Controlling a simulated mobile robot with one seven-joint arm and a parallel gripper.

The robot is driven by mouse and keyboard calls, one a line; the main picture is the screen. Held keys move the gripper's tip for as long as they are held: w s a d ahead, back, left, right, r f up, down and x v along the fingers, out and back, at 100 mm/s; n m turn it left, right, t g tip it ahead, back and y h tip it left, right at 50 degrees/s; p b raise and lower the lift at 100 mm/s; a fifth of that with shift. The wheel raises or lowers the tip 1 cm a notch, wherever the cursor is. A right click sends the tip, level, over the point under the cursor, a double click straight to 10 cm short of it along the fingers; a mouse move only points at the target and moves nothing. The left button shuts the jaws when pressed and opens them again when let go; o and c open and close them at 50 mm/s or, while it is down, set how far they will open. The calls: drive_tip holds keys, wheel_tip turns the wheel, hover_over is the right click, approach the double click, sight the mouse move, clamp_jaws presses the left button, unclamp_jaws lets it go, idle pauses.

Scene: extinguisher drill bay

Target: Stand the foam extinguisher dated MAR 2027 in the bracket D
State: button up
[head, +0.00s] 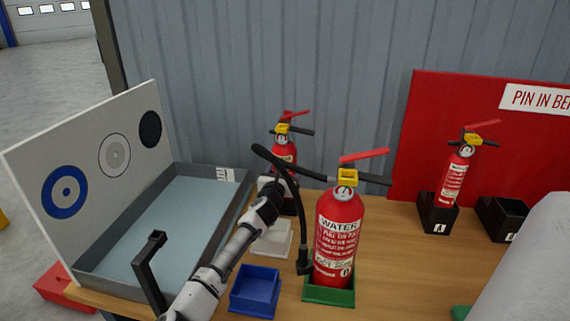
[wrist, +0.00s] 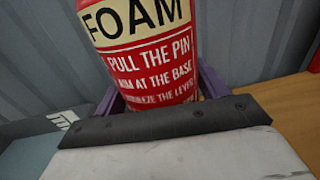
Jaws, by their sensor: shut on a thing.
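A red foam extinguisher (head: 284,150) stands at the back in the head view, with a yellow collar and red lever. A black bracket (head: 437,218) marked A holds another small red extinguisher (head: 455,180). A second black bracket (head: 502,216) to its right looks empty; its letter is unclear. I cannot make out bracket D.
A large water extinguisher (head: 338,235) with a black hose stands in a green holder (head: 330,294), close right of my arm. An empty blue holder (head: 255,290) and a white one (head: 276,240) sit nearby. A grey tray (head: 100,285) with a target board (head: 85,170) is left.

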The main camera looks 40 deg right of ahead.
sight(284, 152)
drive_tip(key=shift+r, duration=0.35)
drive_tip(key=shift+c, duration=0.3)
drive_tip(key=shift+r+p, duration=3)
drive_tip(key=shift+r, duration=0.15)
